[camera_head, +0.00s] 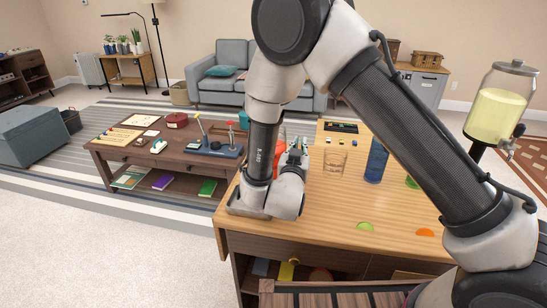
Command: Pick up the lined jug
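A clear, see-through vessel (335,162) with faint orange-brown lines stands upright on the wooden counter top, right of my wrist. It looks most like the lined jug, but it is small here and I cannot make out a handle. My gripper (298,153) is at the far side of my wrist, low over the counter and left of the vessel, with a gap between them. My wrist mostly hides its fingers, so I cannot tell whether they are open or shut.
A tall blue vessel (377,162) stands right of the clear one, partly behind my arm. An orange-red object (279,150) is partly hidden behind my wrist. Green (366,226) and orange (425,232) pieces lie on the front counter. A drink dispenser (497,108) stands right.

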